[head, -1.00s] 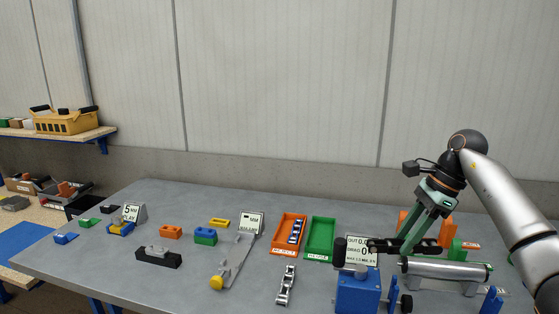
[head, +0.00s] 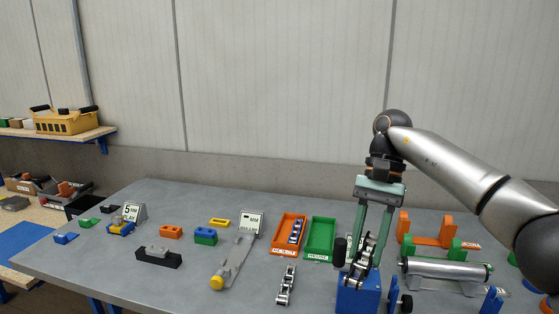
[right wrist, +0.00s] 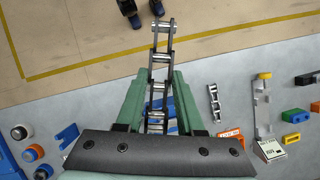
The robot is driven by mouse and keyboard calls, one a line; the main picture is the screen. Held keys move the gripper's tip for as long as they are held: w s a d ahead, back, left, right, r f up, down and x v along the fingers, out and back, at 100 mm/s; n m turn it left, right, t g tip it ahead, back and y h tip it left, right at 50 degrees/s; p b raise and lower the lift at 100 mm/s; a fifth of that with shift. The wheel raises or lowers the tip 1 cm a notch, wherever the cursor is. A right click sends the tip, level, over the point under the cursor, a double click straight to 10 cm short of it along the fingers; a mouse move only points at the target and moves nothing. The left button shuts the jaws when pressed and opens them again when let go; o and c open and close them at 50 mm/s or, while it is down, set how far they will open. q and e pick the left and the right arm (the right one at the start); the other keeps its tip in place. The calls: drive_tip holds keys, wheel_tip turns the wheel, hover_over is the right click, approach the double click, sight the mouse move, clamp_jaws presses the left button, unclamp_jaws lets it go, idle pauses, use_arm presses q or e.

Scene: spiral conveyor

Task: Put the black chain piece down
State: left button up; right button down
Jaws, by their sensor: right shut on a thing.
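My right gripper (head: 366,262) points down over the front right of the table, above the blue block (head: 358,295). It is shut on the black chain piece (head: 360,250), which appears dark with silver pins. In the right wrist view the chain piece (right wrist: 161,62) runs lengthwise between the green fingers (right wrist: 156,78) and sticks out beyond their tips. A second chain piece (head: 286,285) lies alone on the table to the left; it also shows in the right wrist view (right wrist: 214,103). My left gripper is not in view.
An orange tray (head: 275,235) holding a chain piece and an empty green tray (head: 321,240) stand left of the gripper. A silver roller (head: 445,270) and an orange stand (head: 428,239) are to the right. Grey table is bare around the loose chain piece.

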sight(359, 263)
drive_tip(key=s+a+f+n, duration=0.1)
drive_tip(key=s+f, duration=0.1)
drive_tip(key=s+a+f+n+h, duration=0.1)
drive_tip(key=s+f, duration=0.1)
drive_tip(key=shift+a+n, duration=0.2)
drive_tip(key=shift+n, duration=0.2)
drive_tip(key=s+d+f+n, duration=0.1)
drive_tip(key=s+d+f, duration=0.2)
drive_tip(key=s+f, duration=0.2)
drive_tip(key=s+d+f+n+h, duration=0.1)
drive_tip(key=s+d+f+n, duration=0.1)
drive_tip(key=s+f, duration=0.3)
drive_tip(key=shift+s+d+f+n+g, duration=0.3)
drive_tip(key=shift+d+f, duration=0.4)
drive_tip(key=shift+d, duration=0.2)
